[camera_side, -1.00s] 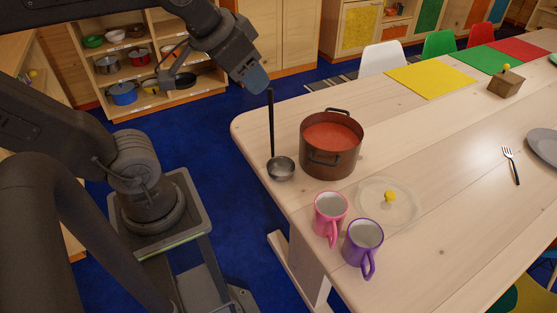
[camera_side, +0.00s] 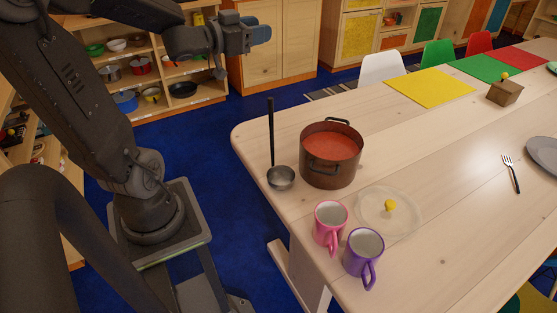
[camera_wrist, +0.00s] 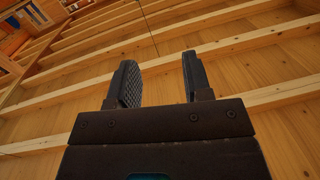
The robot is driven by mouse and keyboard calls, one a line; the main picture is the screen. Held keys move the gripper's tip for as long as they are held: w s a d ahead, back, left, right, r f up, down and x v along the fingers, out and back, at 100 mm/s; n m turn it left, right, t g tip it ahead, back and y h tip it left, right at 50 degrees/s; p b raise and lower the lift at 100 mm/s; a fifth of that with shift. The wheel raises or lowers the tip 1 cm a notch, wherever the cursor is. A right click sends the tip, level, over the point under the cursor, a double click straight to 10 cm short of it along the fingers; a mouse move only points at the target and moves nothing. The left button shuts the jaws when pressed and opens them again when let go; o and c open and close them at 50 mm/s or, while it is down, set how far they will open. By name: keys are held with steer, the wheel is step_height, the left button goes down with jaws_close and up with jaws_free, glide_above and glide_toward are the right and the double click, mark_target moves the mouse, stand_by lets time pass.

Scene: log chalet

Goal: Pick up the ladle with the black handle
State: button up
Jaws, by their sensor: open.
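The ladle (camera_side: 281,178) with the black handle is on the pale wooden table (camera_side: 440,150), left of the brown pot (camera_side: 331,172). Its metal bowl rests near the table's left edge and its handle stands nearly upright. My gripper (camera_side: 262,34) is up and away from the ladle, above and beyond the table's far left corner. In the wrist view the gripper's two fingers (camera_wrist: 158,82) are apart with nothing between them, and they point toward the wooden ceiling beams. The ladle does not show in the wrist view.
The pot holds red soup. A glass lid (camera_side: 372,208) with a yellow knob, a pink mug (camera_side: 328,225) and a purple mug (camera_side: 361,255) stand in front of it. A fork (camera_side: 511,174) and plate lie at right. Shelves (camera_side: 150,65) with cookware stand behind my arm.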

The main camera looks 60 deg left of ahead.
steer(key=s+f+m+h, duration=0.25)
steer(key=f+h, duration=0.25)
steer(key=f, duration=1.5)
steer(key=w+d, duration=0.2)
steer(key=w, duration=0.4)
steer(key=shift+w+n, duration=0.35)
steer(key=shift+n, duration=0.1)
steer(key=shift+f, duration=0.1)
steer(key=shift+c, duration=0.3)
jaws_close()
